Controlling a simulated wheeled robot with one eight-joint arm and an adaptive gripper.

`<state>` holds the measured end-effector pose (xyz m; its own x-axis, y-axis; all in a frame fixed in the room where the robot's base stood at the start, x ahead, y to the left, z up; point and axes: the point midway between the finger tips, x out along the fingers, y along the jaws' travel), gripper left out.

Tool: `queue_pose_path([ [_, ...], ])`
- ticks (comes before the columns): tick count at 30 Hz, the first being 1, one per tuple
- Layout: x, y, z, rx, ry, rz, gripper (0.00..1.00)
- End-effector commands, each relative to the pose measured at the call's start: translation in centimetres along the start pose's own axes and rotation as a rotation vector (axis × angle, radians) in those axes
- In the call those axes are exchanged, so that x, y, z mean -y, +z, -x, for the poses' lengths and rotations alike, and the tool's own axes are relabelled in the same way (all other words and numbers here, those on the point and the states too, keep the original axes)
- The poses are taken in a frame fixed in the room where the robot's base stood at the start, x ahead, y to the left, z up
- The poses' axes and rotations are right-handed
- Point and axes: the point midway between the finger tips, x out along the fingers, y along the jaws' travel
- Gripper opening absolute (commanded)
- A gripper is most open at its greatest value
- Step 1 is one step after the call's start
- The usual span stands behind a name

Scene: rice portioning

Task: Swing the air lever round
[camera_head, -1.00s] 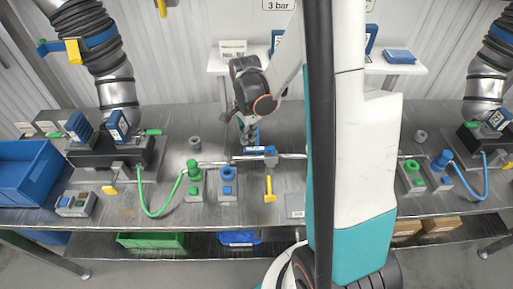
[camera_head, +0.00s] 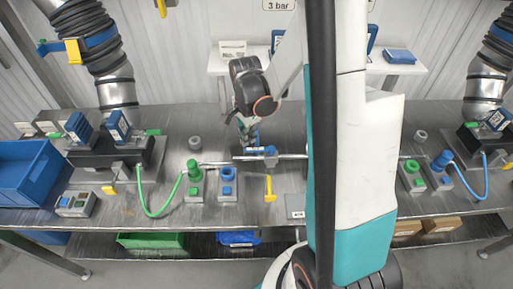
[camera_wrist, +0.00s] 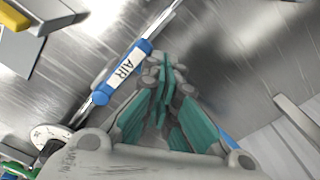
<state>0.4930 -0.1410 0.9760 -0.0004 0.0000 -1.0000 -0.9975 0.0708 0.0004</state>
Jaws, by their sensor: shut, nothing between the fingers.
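A blue sleeve with a white AIR label (camera_wrist: 123,72) sits on a thin metal pipe in the wrist view. It appears in the head view as a small blue part on the pipe (camera_head: 262,151) near the middle of the bench. My gripper (camera_wrist: 164,72) is shut and empty, beside the labelled sleeve and apart from it in the wrist view. In the head view my gripper (camera_head: 250,140) points down just above the blue part; contact cannot be told there. Another bit of blue (camera_wrist: 228,138) shows behind my fingers, mostly hidden.
A yellow handle (camera_head: 269,187) stands on the bench front. Green (camera_head: 194,180) and blue (camera_head: 227,185) valve blocks stand to its left, with a green hose (camera_head: 148,208) beyond. A blue bin (camera_head: 28,170) is at far left. My arm hides part of the bench right of centre.

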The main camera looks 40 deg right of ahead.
Motion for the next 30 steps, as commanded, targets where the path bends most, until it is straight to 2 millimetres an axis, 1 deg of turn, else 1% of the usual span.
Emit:
queue_pose_path([
  [7, -1.5, 0.8, 0.0, 0.000, 0.000, 0.000, 0.00],
  [19, -1.7, 1.0, 0.0, 0.000, 0.000, 0.000, 0.00],
  [30, -3.6, 2.1, -0.1, 0.001, 0.000, 0.002, 0.00],
])
